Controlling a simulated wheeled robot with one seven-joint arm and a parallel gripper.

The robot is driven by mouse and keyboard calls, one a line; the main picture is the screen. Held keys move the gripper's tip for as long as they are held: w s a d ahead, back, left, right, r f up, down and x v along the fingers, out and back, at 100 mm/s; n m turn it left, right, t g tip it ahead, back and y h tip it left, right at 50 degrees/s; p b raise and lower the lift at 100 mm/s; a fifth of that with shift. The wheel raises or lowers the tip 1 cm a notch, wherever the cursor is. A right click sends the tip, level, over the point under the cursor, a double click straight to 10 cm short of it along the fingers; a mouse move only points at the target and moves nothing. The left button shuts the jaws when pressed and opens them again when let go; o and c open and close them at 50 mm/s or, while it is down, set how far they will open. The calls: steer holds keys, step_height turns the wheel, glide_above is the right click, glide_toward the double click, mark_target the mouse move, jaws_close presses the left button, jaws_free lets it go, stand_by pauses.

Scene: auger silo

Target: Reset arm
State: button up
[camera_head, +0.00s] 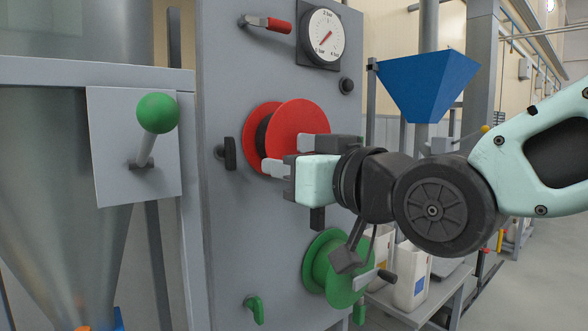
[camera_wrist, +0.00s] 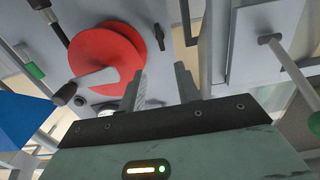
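My gripper (camera_head: 285,154) is in front of the grey panel, overlapping the lower right of the red wheel (camera_head: 298,122) in the head view. In the wrist view its two fingers (camera_wrist: 161,72) stand apart with nothing seen between them. The red wheel (camera_wrist: 108,57) shows left of the fingers there, with its grey crank arm and dark knob (camera_wrist: 63,95) beside and clear of them. In the head view my gripper hides that crank. Whether a finger touches the wheel's face is hard to tell.
A green wheel (camera_head: 326,268) with a crank sits below my wrist. A green-knobbed lever (camera_head: 157,113) stands out at left. Above are a red-handled valve (camera_head: 268,23) and a gauge (camera_head: 323,36). A blue hopper (camera_head: 425,83) and white jugs (camera_head: 411,277) stand behind my arm.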

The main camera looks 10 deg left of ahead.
steer(key=shift+s+d, duration=0.2)
steer(key=shift+d, duration=0.05)
steer(key=s+d+f+m+g+h, duration=0.1)
steer(key=s+d+f+g+h, duration=0.2)
steer(key=f, duration=0.6)
steer(key=s+d+f+g+h, duration=0.2)
steer(key=d+f+h, duration=0.3)
steer(key=f, duration=0.4)
steer(key=s+d+f+m+g+h, duration=0.1)
steer(key=s+d+f+g+h, duration=0.45)
steer(key=s+d+f, duration=0.65)
step_height(320, 180, up, 18)
steer(key=s+d+g+p, duration=0.1)
steer(key=d+p, duration=0.1)
steer(key=p, duration=1.4)
steer(key=shift+s+d+r+p, duration=0.2)
steer(key=shift+s+d+p, duration=0.1)
steer(key=shift+s+p, duration=0.05)
